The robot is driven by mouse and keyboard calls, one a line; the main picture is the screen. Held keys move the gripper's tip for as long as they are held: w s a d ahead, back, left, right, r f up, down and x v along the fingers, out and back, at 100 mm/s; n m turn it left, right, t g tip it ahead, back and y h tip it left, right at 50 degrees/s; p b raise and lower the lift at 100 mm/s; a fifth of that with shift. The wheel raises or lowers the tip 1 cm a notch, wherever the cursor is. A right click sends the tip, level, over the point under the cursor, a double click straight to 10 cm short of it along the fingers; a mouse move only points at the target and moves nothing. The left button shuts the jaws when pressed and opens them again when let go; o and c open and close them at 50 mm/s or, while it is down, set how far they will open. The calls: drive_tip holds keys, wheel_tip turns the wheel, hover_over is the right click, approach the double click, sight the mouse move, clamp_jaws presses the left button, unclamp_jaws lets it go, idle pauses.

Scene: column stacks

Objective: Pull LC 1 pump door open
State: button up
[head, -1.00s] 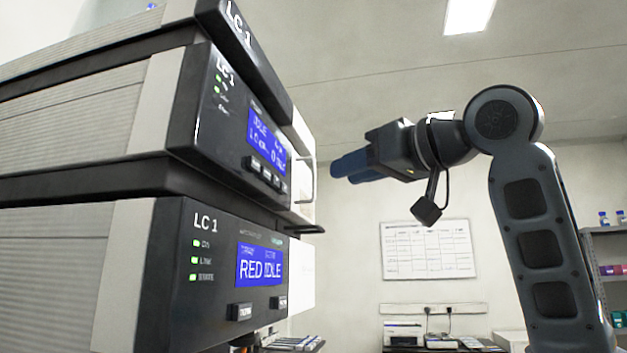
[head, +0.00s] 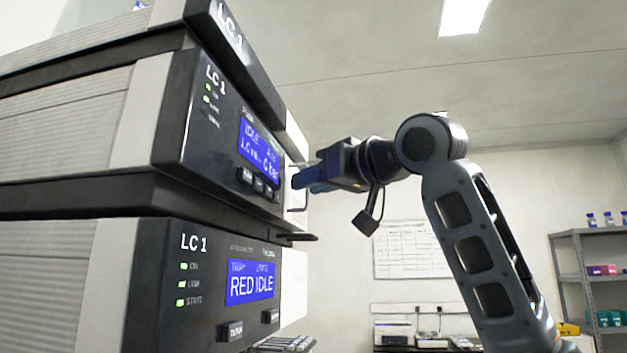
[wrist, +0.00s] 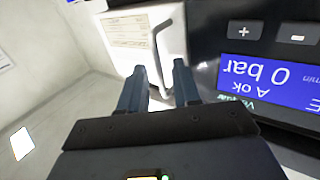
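The LC 1 pump (head: 218,140) is the middle unit of the stack, with a blue display that reads 0 bar in the wrist view (wrist: 268,75). Its white door (wrist: 178,35) carries a grey bar handle (wrist: 158,50) and looks shut. In the head view the door (head: 296,143) is seen almost edge-on. My gripper (head: 297,180) is at the door's front; its fingers (wrist: 160,72) are open and empty. In the wrist view the handle's lower part shows in the gap between the fingertips. I cannot tell whether they touch it.
Another LC 1 unit (head: 205,285) with a RED IDLE display sits below, and a dark ledge (head: 297,237) juts out under the door. A dark top unit (head: 232,40) overhangs above. The space to the right of the stack is open, with shelves (head: 590,235) far right.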

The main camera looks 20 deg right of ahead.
clamp_jaws()
idle(1.4)
